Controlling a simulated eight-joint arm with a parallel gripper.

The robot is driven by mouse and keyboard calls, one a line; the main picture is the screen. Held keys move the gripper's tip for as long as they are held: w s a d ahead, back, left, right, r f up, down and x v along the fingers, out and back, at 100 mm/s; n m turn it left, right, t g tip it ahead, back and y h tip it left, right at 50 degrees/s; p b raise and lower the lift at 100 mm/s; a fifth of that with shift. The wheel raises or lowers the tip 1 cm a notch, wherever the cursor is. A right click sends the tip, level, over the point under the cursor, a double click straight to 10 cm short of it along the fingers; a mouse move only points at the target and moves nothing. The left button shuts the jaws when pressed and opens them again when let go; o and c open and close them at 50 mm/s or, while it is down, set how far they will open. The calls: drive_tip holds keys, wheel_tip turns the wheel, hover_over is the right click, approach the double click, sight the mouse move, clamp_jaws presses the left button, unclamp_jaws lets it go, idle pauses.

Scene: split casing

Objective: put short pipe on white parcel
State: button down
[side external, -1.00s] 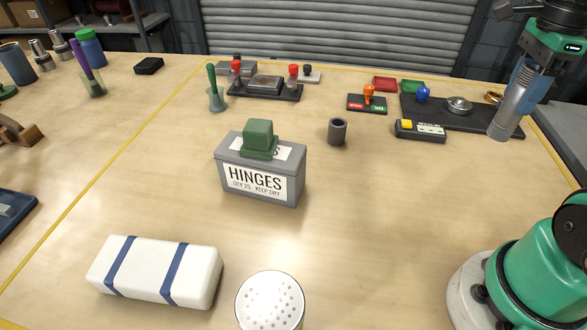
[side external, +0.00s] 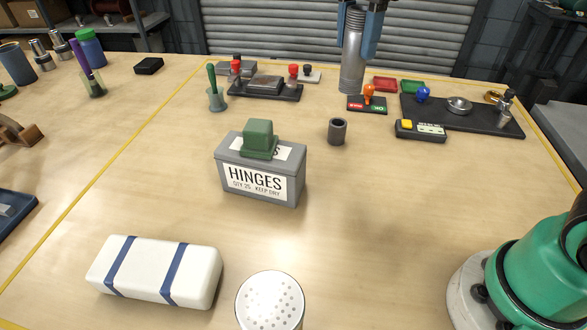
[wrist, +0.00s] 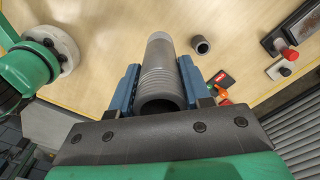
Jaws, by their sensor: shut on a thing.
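My gripper (side external: 355,40) is at the top of the side view, high over the far side of the table. Its blue fingers are shut on a grey metal pipe with a ribbed section (side external: 351,72), which hangs roughly upright. In the wrist view the pipe (wrist: 160,80) sits between both fingers, with its open end toward the camera. The white parcel (side external: 145,275) with two blue bands lies flat at the table's front left, well away from my gripper, with its top bare. A much shorter dark grey hollow cylinder (side external: 338,133) stands on the table's middle.
A grey HINGES box (side external: 232,160) with a green block (side external: 258,138) on top stands between pipe and parcel. A white perforated-top canister (side external: 270,298) stands right of the parcel. Stamps and a black tray (side external: 470,122) are at the back right. The middle right is clear.

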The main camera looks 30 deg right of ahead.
drive_tip(key=a+f+n, duration=0.3)
drive_tip(key=a+n, duration=0.2)
drive_tip(key=a, duration=1.1)
drive_tip(key=n, duration=0.4)
hover_over(191, 272)
wheel_tip(191, 272, down, 10)
drive_tip(key=shift+f, duration=0.5)
drive_tip(key=shift+c, duration=2)
unclamp_jaws()
drive_tip(key=shift+f, duration=0.15)
